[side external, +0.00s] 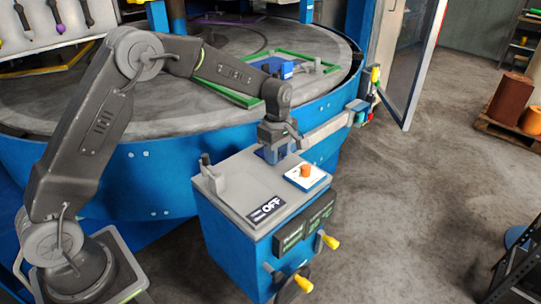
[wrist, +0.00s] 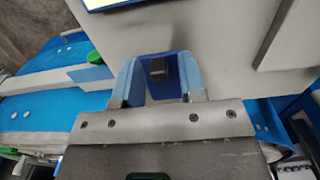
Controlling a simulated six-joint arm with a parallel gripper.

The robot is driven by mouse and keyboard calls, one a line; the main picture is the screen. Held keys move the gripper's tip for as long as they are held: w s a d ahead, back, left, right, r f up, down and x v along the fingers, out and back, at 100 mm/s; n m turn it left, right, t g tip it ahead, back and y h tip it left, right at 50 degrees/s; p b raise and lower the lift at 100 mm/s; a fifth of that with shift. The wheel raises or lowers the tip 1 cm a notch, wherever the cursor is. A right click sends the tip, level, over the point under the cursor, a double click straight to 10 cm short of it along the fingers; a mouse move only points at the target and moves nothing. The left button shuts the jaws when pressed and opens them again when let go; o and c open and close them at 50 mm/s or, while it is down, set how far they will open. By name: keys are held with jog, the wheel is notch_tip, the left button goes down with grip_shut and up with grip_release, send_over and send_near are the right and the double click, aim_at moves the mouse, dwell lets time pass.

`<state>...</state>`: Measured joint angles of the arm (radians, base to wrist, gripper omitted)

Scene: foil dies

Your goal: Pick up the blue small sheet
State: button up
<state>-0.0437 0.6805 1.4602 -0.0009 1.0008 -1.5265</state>
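My gripper (side external: 274,152) points down over the grey top of the blue cabinet, at its back edge. In the wrist view its two light-blue fingers (wrist: 160,82) stand apart, one on each side of a small dark-blue sheet (wrist: 148,66). In the side view the fingers mostly hide the sheet.
Behind is a large round table (side external: 150,110) with a green frame (side external: 225,92) and blue block (side external: 284,68).

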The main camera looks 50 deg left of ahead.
grip_shut()
